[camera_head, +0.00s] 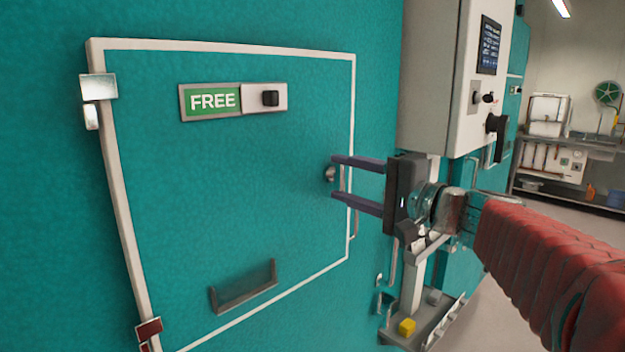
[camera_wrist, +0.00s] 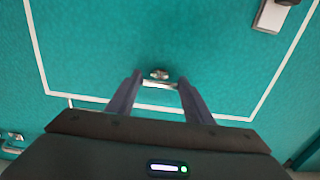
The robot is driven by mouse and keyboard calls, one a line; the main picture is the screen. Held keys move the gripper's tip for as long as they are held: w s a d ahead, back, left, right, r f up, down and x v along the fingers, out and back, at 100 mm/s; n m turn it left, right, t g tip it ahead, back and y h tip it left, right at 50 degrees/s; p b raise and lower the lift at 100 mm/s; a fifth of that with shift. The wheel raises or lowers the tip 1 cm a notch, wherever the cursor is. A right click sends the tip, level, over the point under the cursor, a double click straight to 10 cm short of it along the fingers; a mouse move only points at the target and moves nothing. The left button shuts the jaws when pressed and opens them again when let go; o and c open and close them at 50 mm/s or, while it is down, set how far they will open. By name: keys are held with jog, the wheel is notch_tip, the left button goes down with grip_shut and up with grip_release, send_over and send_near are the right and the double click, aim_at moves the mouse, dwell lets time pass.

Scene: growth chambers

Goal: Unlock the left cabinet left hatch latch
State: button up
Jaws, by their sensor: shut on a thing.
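The teal hatch (camera_head: 225,170) has a white outline and fills the left of the head view. A small metal latch handle (camera_head: 343,182) with a round metal knob (camera_head: 330,173) sits at its right edge. My gripper (camera_head: 334,177) reaches in from the right, with one dark finger above and one below the latch. In the wrist view, the latch bar (camera_wrist: 160,83) spans between the two fingertips of my gripper (camera_wrist: 157,82), and the knob (camera_wrist: 159,73) is just beyond. The fingers are shut on the latch handle and partly hide it.
A green FREE sign (camera_head: 212,101) with a black slider knob (camera_head: 270,98) is on the hatch's upper part. A grey bracket (camera_head: 244,288) is lower down. A white control box (camera_head: 455,80) juts out at right, above a tray with a yellow block (camera_head: 407,327).

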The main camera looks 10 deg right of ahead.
jog(key=shift+f, duration=0.2)
jog(key=o, duration=1.1)
jog(key=shift+r, duration=0.1)
jog(key=shift+c, duration=0.2)
jog(key=v, duration=1.3)
jog(key=shift+s+d, duration=0.25)
jog(key=shift+s, duration=0.05)
